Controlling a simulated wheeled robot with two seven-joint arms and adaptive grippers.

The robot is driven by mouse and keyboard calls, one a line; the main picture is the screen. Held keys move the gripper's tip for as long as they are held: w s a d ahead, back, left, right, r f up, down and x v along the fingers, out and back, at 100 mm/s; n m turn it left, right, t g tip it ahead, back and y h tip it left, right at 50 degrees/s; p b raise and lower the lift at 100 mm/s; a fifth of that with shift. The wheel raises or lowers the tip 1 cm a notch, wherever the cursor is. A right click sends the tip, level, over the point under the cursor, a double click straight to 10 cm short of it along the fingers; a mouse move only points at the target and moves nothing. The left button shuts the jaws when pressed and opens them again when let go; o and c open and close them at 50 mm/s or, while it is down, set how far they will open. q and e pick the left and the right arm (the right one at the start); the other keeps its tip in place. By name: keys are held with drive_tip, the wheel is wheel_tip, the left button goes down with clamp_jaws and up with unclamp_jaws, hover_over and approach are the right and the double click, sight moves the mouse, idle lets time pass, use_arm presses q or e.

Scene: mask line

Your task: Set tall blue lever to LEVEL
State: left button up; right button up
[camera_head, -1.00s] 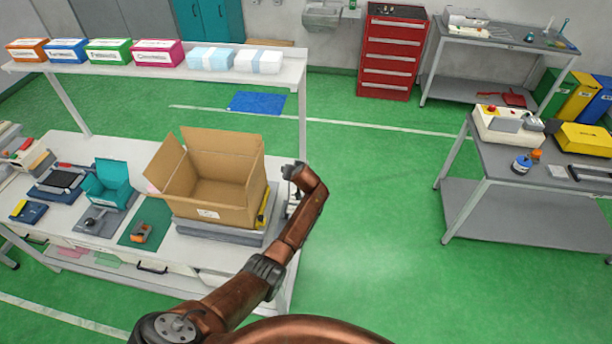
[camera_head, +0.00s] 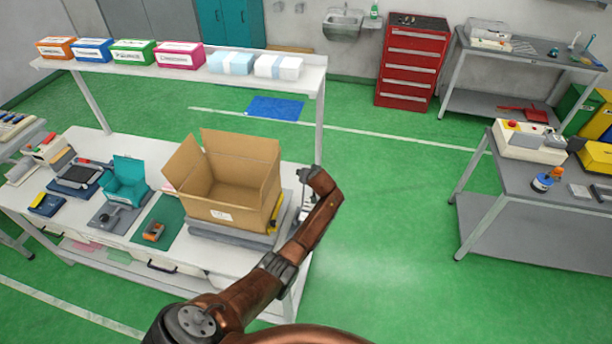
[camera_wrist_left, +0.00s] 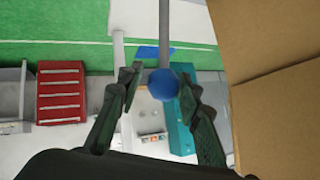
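The blue lever shows in the left wrist view as a round blue knob (camera_wrist_left: 163,84) on a grey rod (camera_wrist_left: 165,30) that runs up to the top edge. My left gripper (camera_wrist_left: 159,77) has its dark fingers spread on either side of the knob. There is a gap on the left finger's side; I cannot tell whether the right finger touches. In the head view my left gripper (camera_head: 309,188) is at the bench's right end, beside the cardboard box. The lever cannot be made out there, nor can its LEVEL mark. My right gripper is not in view.
The open cardboard box (camera_head: 223,200) stands on a grey base close to my left gripper. A shelf (camera_head: 135,66) with several coloured boxes spans the back of the bench. Green floor lies open to the right, up to a grey table (camera_head: 482,160).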

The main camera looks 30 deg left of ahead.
use_arm(q)
drive_tip(key=shift+o, duration=0.7)
drive_tip(key=shift+s, duration=0.2)
drive_tip(key=v, duration=1.2)
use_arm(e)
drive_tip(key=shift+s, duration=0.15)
